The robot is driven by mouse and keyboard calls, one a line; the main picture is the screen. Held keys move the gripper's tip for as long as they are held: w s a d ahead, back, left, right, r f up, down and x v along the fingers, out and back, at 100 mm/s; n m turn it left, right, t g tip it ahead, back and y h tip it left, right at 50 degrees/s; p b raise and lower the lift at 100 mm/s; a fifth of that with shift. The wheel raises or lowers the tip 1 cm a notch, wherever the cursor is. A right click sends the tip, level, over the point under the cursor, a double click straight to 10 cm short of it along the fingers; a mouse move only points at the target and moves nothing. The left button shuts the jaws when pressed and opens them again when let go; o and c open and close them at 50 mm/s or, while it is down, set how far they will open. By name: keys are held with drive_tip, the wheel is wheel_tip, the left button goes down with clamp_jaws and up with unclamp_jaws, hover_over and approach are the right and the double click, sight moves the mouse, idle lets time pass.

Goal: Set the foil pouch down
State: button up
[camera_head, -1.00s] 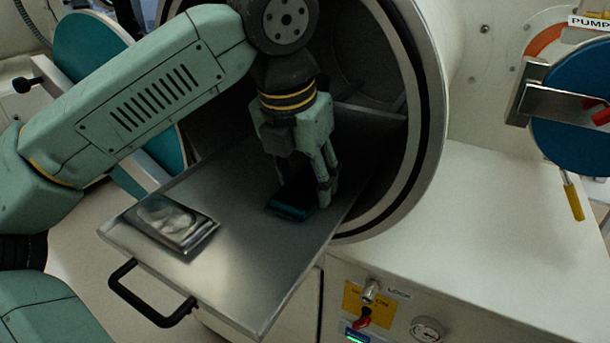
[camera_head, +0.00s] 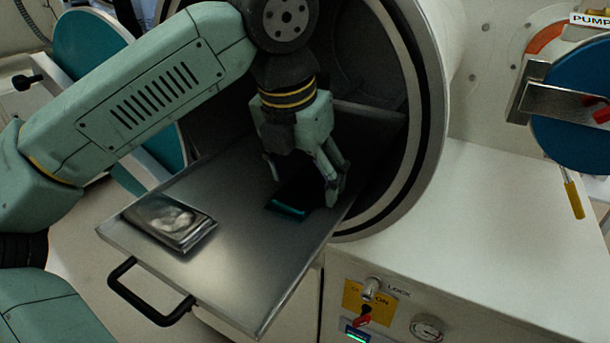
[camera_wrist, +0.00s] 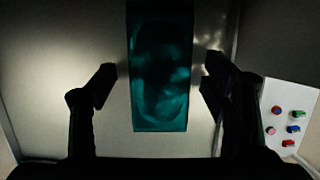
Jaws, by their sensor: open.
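A teal foil pouch (camera_head: 288,209) lies flat on the metal tray (camera_head: 245,290), under my gripper (camera_head: 303,184). In the wrist view the teal pouch (camera_wrist: 160,75) is long and shiny, and it lies between my two fingers with a gap on either side. My gripper is open, and neither finger touches the pouch as far as I can see. The far part of the pouch is dark and partly hidden by a finger in the head view. A second, silver pouch (camera_head: 170,222) lies on the tray's left part.
The tray sticks out of a round chamber opening (camera_head: 425,110) and has a black handle (camera_head: 150,300) in front. Bare tray lies between the two pouches. A white panel (camera_wrist: 288,115) with several small coloured items shows at right in the wrist view.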

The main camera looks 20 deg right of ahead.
sight(293, 196)
drive_tip(key=b+v, duration=0.1)
drive_tip(key=v, duration=1.1)
drive_tip(key=shift+r, duration=0.15)
drive_tip(key=shift+c, duration=0.2)
idle(0.6)
